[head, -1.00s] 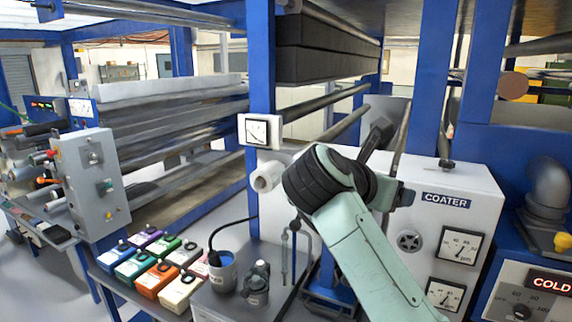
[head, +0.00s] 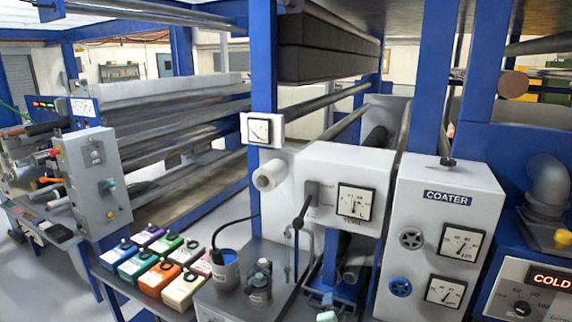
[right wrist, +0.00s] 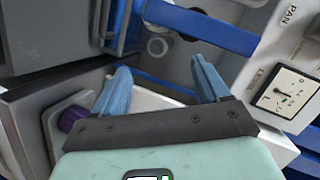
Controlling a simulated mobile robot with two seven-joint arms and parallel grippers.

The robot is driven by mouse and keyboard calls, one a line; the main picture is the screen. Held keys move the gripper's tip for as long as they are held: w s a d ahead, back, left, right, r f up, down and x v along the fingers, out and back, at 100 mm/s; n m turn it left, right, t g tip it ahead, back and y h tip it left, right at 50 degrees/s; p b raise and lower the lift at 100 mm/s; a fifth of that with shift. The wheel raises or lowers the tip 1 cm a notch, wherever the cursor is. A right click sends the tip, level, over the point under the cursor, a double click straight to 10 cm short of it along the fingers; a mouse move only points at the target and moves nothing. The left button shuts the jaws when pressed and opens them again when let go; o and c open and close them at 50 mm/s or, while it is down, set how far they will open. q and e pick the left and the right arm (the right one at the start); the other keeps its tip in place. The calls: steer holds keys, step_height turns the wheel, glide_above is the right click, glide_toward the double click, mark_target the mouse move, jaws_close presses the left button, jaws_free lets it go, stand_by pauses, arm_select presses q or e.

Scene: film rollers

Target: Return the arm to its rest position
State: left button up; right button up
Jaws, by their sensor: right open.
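My right gripper (right wrist: 160,85) shows in the right wrist view. Its two blue fingers are spread apart with nothing between them. A white panel with a dial gauge (right wrist: 284,94) and the letters "PAN" is to the right of the fingers. A purple knob (right wrist: 72,119) is to the left, beside the gripper's base.
The white coater cabinet (head: 446,215) stands at the right, beside a white gauge box with a lever (head: 312,190). Coloured boxes (head: 160,277), a cup (head: 224,268) and a dark fitting (head: 258,285) stand on the bench. Blue posts (head: 262,75) and rollers fill the back. A blue bar (right wrist: 200,28) crosses near the right gripper.

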steer(key=s+f+n+g+y, duration=0.2)
steer(key=s+f+n+g, duration=0.1)
steer(key=s+f, duration=0.65)
steer(key=s+f+n+g+y, duration=0.2)
steer(key=s+f+n+g, duration=0.15)
steer(key=s+f, duration=0.6)
steer(key=s+a+f+n+g+y, duration=0.1)
steer(key=s+f+g, duration=0.3)
steer(key=s, duration=0.8)
steer(key=s+f+n+g+y, duration=0.2)
steer(key=s+f+n+g, duration=0.2)
steer(key=s, duration=0.9)
steer(key=shift+s+x, duration=0.2)
steer(key=shift+x, duration=0.95)
